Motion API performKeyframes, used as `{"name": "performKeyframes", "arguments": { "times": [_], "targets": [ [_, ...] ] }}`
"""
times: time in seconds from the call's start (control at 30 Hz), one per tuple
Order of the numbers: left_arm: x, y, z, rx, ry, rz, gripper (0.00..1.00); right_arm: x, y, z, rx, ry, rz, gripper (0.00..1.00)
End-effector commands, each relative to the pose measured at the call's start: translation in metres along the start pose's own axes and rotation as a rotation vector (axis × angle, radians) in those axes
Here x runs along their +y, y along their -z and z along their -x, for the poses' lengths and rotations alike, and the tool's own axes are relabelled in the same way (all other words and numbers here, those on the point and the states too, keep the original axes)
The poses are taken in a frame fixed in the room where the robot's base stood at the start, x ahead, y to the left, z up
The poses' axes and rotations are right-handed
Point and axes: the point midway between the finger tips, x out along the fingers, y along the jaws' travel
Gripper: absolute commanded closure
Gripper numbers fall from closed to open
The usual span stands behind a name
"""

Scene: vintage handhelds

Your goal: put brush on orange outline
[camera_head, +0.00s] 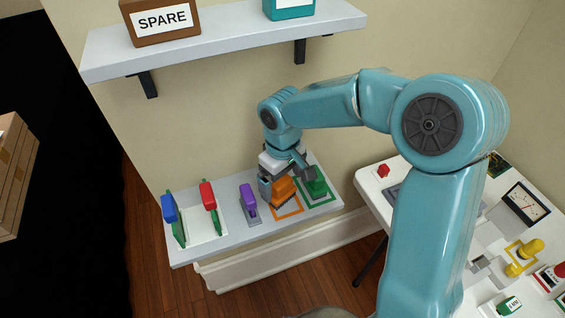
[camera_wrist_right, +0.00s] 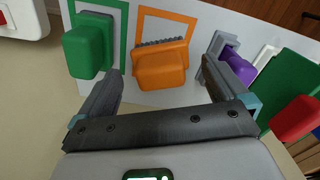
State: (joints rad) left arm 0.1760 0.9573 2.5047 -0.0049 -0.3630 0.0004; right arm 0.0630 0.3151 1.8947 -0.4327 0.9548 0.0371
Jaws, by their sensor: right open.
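The orange brush (camera_head: 284,190) is at the orange outline (camera_head: 287,213) on the grey wall shelf. In the wrist view the brush (camera_wrist_right: 160,68) overlaps one end of the outline (camera_wrist_right: 167,12), its dark bristles facing the outline's open middle. I cannot tell whether its base lies fully inside. My right gripper (camera_head: 284,179) is open above the brush. In the wrist view, my right gripper's fingers (camera_wrist_right: 162,72) stand on either side of the brush with gaps. My left gripper is out of view.
A green block (camera_head: 316,187) on a green outline stands close to the right. A purple-topped item (camera_head: 248,197) stands to the left. Farther left are red (camera_head: 208,196) and blue (camera_head: 169,208) items with green boards. An upper shelf (camera_head: 230,37) holds a SPARE box (camera_head: 161,20). A white worktable (camera_head: 372,186) is at right.

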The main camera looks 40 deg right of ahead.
Motion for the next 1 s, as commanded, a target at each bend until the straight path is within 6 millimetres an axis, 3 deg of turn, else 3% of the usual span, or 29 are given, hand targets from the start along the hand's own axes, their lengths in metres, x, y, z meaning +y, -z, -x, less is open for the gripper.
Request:
{"name": "performKeyframes", "arguments": {
  "times": [0.03,0.2,0.4,1.0],
  "targets": [
    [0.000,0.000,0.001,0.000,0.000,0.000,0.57,0.000,0.001,0.015,0.007,-0.001,0.000,0.00],
    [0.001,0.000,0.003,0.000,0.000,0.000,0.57,0.000,0.001,0.051,0.005,0.000,0.000,0.00],
    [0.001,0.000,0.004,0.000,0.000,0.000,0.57,0.000,0.000,0.075,0.001,0.000,0.001,0.00],
    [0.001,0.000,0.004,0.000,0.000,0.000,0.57,0.000,0.000,0.079,0.000,0.000,0.001,0.00]
  ]
}}
